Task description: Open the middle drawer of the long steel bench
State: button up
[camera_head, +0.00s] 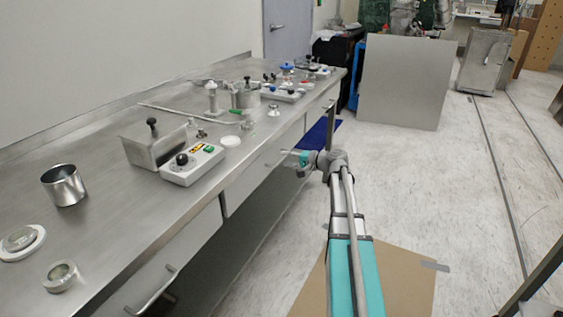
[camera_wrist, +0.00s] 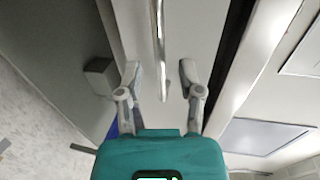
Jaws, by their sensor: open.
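The long steel bench (camera_head: 95,190) runs along the wall in the head view. Its middle drawer (camera_head: 245,180) has a pale front and looks closed. My gripper (camera_head: 292,161) is in front of that drawer's far half, close to its front. In the wrist view my gripper (camera_wrist: 161,72) is open, with its two fingers apart. A steel bar handle (camera_wrist: 158,35) on a pale drawer front runs lengthwise between the fingers, and neither finger visibly touches it. In the head view my gripper and wrist partly hide the handle, so its exact gap from the fingers is unclear.
The near drawer (camera_head: 170,262) has a bar handle (camera_head: 155,290) sticking out. Lab items, including a white control box (camera_head: 192,165), crowd the benchtop. A grey panel (camera_head: 405,85) stands behind.

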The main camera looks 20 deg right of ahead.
jog(key=shift+x, duration=1.1)
grip_shut()
jog(key=shift+a, duration=0.25)
jog(key=shift+d, duration=0.15)
jog(key=shift+s, duration=0.15)
